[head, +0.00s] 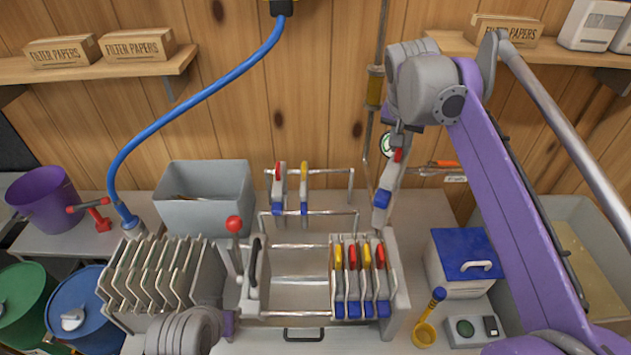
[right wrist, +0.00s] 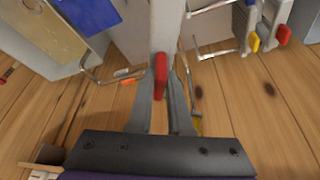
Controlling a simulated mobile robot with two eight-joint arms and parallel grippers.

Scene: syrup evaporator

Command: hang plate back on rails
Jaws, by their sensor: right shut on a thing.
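My right gripper (head: 400,140) is shut on the red tab of a grey plate (head: 387,188) with a blue lower end. The plate hangs nearly upright, slightly tilted, in front of the back wall. In the right wrist view my right gripper (right wrist: 163,92) pinches the red tab (right wrist: 160,72). The press (head: 398,285) has rails (head: 290,246) running left to right, with several plates (head: 353,280) with red and yellow tabs packed at its right end. The held plate is beyond that end. Behind is a rack (head: 335,171) with one red-tabbed and one yellow-tabbed plate.
A red-knobbed lever (head: 234,225) stands at the press's left end. The rails' left-middle stretch is bare. A grey bin (head: 205,200), a ribbed grey rack (head: 160,280) and a blue-lidded box (head: 465,255) flank it. My left arm shows at the bottom left.

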